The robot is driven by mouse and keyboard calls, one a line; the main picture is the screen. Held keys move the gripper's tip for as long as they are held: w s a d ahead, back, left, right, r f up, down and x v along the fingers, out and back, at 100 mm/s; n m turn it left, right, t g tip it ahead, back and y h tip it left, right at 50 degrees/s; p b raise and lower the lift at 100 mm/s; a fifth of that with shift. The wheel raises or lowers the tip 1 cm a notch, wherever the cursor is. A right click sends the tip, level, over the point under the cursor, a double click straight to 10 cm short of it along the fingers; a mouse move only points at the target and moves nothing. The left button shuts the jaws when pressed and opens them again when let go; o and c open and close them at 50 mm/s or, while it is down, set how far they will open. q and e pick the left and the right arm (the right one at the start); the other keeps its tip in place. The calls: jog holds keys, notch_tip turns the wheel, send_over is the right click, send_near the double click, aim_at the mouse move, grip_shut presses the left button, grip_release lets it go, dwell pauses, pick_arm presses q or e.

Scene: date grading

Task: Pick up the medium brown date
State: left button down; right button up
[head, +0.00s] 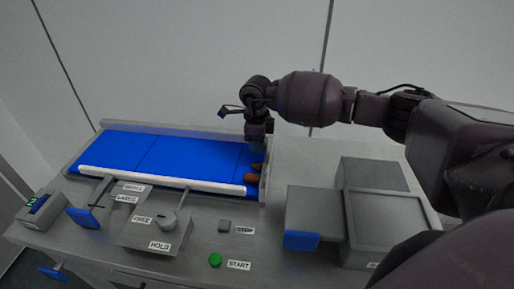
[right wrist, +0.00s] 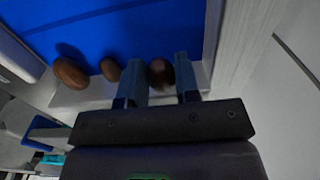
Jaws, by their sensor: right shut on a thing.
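In the right wrist view a brown date (right wrist: 160,72) sits between the two fingers of my right gripper (right wrist: 161,78), which is shut on it. In the head view my right gripper (head: 257,146) points down at the right end of the blue belt, and its date is hidden there. Two other dates lie beside it: a small reddish-brown date (right wrist: 110,69) just left of the fingers and a larger brown date (right wrist: 69,73) farther left. In the head view they show as a far date (head: 257,167) and a near date (head: 251,177). My left gripper is not in view.
The blue belt (head: 165,158) is otherwise bare, with a white rail (head: 160,180) along its front. A lever labelled FREE and HOLD (head: 166,218) and a green START button (head: 215,260) stand in front. A grey tray (head: 385,218) and blue-fronted box (head: 312,212) stand right.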

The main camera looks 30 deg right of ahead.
notch_tip(320, 180, up, 18)
jog(key=s+a+f+n, duration=0.3)
jog(key=s+f+n, duration=0.1)
jog(key=n, duration=0.4)
jog(key=s+a+f+n, duration=0.3)
jog(key=f+n, duration=0.2)
jog(key=n, duration=0.4)
jog(key=s+a+f+n, duration=0.3)
jog(key=s+f+n, duration=0.1)
jog(key=n, duration=0.4)
jog(key=shift+s+f, duration=0.55)
jog(key=shift+f, duration=0.15)
jog(key=shift+s, duration=0.15)
